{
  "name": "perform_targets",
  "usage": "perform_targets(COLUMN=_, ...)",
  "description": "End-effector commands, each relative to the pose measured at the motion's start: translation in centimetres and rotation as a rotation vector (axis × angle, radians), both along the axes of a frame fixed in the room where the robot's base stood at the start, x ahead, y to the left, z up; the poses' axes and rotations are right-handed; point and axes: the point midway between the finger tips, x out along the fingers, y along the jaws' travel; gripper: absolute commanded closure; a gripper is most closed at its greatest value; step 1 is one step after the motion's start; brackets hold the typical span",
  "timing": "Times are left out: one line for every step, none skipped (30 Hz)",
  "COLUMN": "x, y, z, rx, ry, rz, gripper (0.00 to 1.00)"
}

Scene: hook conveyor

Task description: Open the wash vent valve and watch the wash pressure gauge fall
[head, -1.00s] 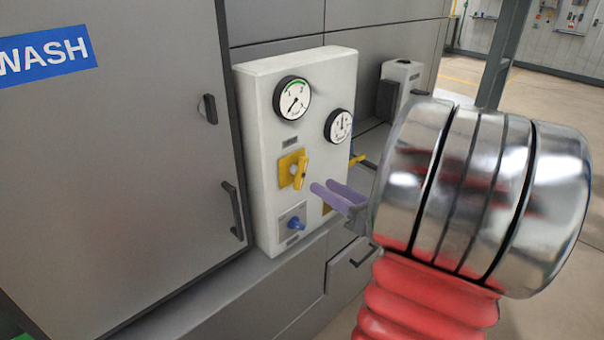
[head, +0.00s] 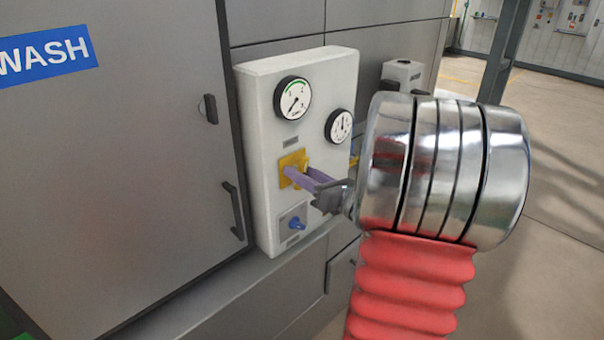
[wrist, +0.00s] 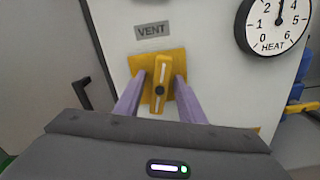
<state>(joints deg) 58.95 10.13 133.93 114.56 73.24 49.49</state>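The wash vent valve is a yellow handle (wrist: 161,84) with a white line on a yellow plate (head: 292,159), under a VENT label (wrist: 153,31). In the wrist view the handle stands nearly upright, leaning slightly. My gripper (head: 296,171) is at the valve. Its two purple fingers lie either side of the handle, with plate showing between handle and fingers, so it looks open. In the head view the fingers mostly hide the handle. The upper left gauge (head: 292,98) has a green arc and its needle points down-left; its label is too small to read.
The HEAT gauge (wrist: 276,22) sits to the right, its needle near 3. A blue knob (head: 295,223) is below the valve on the same pale box (head: 262,160). A grey door (head: 120,190) with a black handle (head: 233,210) is at left.

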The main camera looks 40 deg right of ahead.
Motion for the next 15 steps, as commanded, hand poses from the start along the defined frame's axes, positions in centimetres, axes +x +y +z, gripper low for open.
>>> perform_targets(x=-0.01, y=-0.03, z=0.00, rx=0.000, ry=0.000, rz=-0.001, gripper=0.64)
perform_targets(x=-0.02, y=-0.04, z=0.00, rx=0.000, ry=0.000, rz=-0.001, gripper=0.64)
perform_targets(x=-0.04, y=-0.05, z=-0.01, rx=0.000, ry=0.000, rz=-0.001, gripper=0.64)
perform_targets(x=-0.04, y=-0.05, z=-0.01, rx=0.000, ry=0.000, rz=-0.001, gripper=0.64)
perform_targets(x=-0.05, y=-0.05, z=-0.01, rx=0.000, ry=0.000, rz=-0.001, gripper=0.64)
perform_targets(x=-0.06, y=-0.05, z=-0.01, rx=0.000, ry=0.000, rz=-0.001, gripper=0.65)
perform_targets(x=-0.06, y=-0.05, z=-0.01, rx=0.000, ry=0.000, rz=-0.001, gripper=0.67)
perform_targets(x=-0.06, y=-0.05, z=-0.01, rx=0.000, ry=0.000, rz=-0.001, gripper=0.69)
perform_targets(x=-0.07, y=-0.05, z=-0.01, rx=0.000, ry=0.000, rz=-0.001, gripper=0.72)
perform_targets(x=-0.07, y=-0.06, z=-0.01, rx=0.000, ry=0.001, rz=-0.002, gripper=0.74)
perform_targets(x=-0.07, y=-0.06, z=-0.01, rx=0.000, ry=0.001, rz=-0.002, gripper=0.76)
perform_targets(x=-0.07, y=-0.06, z=-0.01, rx=0.000, ry=0.000, rz=-0.001, gripper=0.79)
perform_targets(x=-0.08, y=-0.06, z=-0.01, rx=0.000, ry=0.001, rz=-0.002, gripper=0.81)
perform_targets(x=-0.08, y=-0.06, z=-0.01, rx=0.000, ry=0.001, rz=-0.002, gripper=0.83)
perform_targets(x=-0.08, y=-0.06, z=-0.01, rx=0.000, ry=0.001, rz=-0.002, gripper=0.86)
